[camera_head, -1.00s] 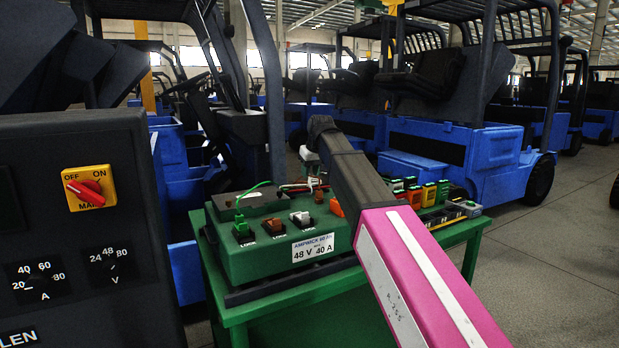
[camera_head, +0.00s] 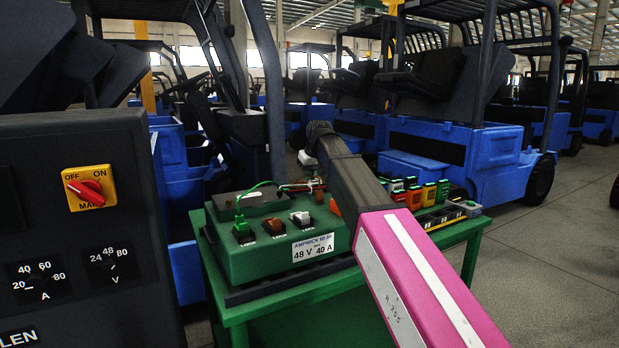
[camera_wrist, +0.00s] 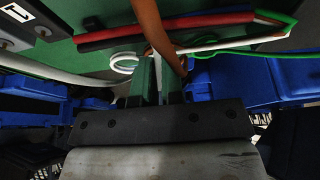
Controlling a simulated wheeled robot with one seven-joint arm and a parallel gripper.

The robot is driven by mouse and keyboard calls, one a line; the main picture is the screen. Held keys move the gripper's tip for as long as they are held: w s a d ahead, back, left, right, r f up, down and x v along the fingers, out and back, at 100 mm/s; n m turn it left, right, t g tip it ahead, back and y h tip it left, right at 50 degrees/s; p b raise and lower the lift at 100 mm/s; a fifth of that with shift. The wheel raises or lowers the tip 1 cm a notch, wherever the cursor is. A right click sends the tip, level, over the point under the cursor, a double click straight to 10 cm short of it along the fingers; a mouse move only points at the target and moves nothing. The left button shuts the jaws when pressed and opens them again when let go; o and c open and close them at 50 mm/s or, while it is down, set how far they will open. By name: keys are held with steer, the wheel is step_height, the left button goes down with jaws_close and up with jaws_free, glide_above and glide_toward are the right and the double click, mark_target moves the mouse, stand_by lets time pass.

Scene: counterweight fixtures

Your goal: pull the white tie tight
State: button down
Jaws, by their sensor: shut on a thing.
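In the wrist view, my gripper (camera_wrist: 158,92) is shut on a narrow white strip, the white tie (camera_wrist: 158,70), which runs up from the jaws toward the cable bundle. Close to the jaws the bundle has a red cable (camera_wrist: 110,37), a black cable (camera_wrist: 125,44) and a white strand (camera_wrist: 232,42). A brown cable (camera_wrist: 150,22) crosses over it just above the jaws and hides part of the tie. In the head view, the jaws are hidden behind my arm, and the red cables (camera_head: 302,185) show at the back of the green charger box (camera_head: 275,250).
A white curl (camera_wrist: 122,62) lies left of the jaws, and a green wire (camera_wrist: 262,52) runs at the right. The box stands on a green table (camera_head: 235,305) with coloured connectors (camera_head: 428,194) at its right. A dark control panel (camera_head: 80,240) fills the left.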

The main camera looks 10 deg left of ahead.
steer(key=shift+r, duration=0.95)
steer(key=c, duration=1.2)
jaws_free()
steer(key=v, duration=1.1)
steer(key=shift+f, duration=0.1)
